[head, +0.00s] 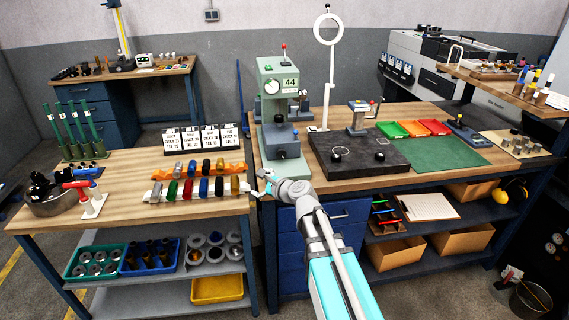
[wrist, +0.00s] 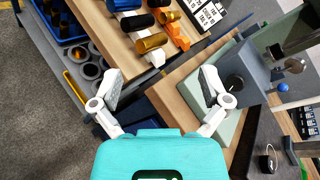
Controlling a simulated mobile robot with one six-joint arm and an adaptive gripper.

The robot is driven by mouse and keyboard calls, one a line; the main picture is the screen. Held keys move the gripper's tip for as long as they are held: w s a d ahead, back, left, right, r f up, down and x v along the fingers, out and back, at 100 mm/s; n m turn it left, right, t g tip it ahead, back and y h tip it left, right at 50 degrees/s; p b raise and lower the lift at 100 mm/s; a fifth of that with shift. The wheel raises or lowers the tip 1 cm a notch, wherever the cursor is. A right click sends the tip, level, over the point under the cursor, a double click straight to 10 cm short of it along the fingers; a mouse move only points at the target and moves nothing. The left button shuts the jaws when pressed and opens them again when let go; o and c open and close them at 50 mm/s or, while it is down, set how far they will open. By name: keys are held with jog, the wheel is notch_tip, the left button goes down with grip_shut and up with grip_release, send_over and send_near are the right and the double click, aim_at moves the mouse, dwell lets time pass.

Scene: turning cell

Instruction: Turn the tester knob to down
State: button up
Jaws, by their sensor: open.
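The tester is a green machine (head: 272,75) with a white dial and a "44" label, standing at the left end of the right-hand bench. A dark round knob (head: 279,118) sits on its front below the dial; I cannot tell which way it is turned. A blue ball (head: 295,132) sticks out at its right side. In the wrist view the tester's grey-green body (wrist: 300,35) is at the upper right, cut by the frame edge. My gripper (head: 263,184) is open and empty, in front of and below the tester. In the wrist view its spread fingers (wrist: 161,87) touch nothing.
A rack of coloured cylinders (head: 200,188) lies on the left bench (head: 140,220), close to my gripper's left. A black plate (head: 358,163) and green mat (head: 435,148) lie right of the tester. A narrow gap separates the benches.

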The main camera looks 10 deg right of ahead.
jog(key=w+d+m+t+h+b, duration=0.2)
jog(key=w+d+m+t+b, duration=0.25)
jog(key=m, duration=0.55)
jog(key=m+t+h+b, duration=0.2)
jog(key=m+h+b, duration=0.3)
jog(key=m, duration=1)
send_near(283, 154)
jog(key=shift+g+h, duration=0.25)
jog(key=shift+h, duration=0.15)
jog(key=s+a, duration=0.1)
jog(key=s+a+r+p, duration=0.1)
jog(key=s, duration=0.1)
jog(key=shift+s+a+r, duration=0.1)
jog(key=shift+s, duration=0.15)
jog(key=shift+w+d+f+m+h, duration=0.1)
jog(key=shift+d+f+m+h, duration=0.15)
jog(key=shift+m, duration=0.25)
jog(key=shift+w+d+f+m+h, duration=0.1)
jog(key=shift+d+m+h, duration=0.2)
jog(key=shift+m, duration=0.2)
jog(key=shift+w, duration=0.1)
jog(key=w, duration=1.3)
jog(key=shift+w, duration=0.25)
jog(key=shift+a, duration=0.1)
jog(key=shift+c, duration=0.3)
jog(key=c, duration=1.1)
jog(key=shift+d, duration=0.3)
jog(key=shift+a, duration=0.15)
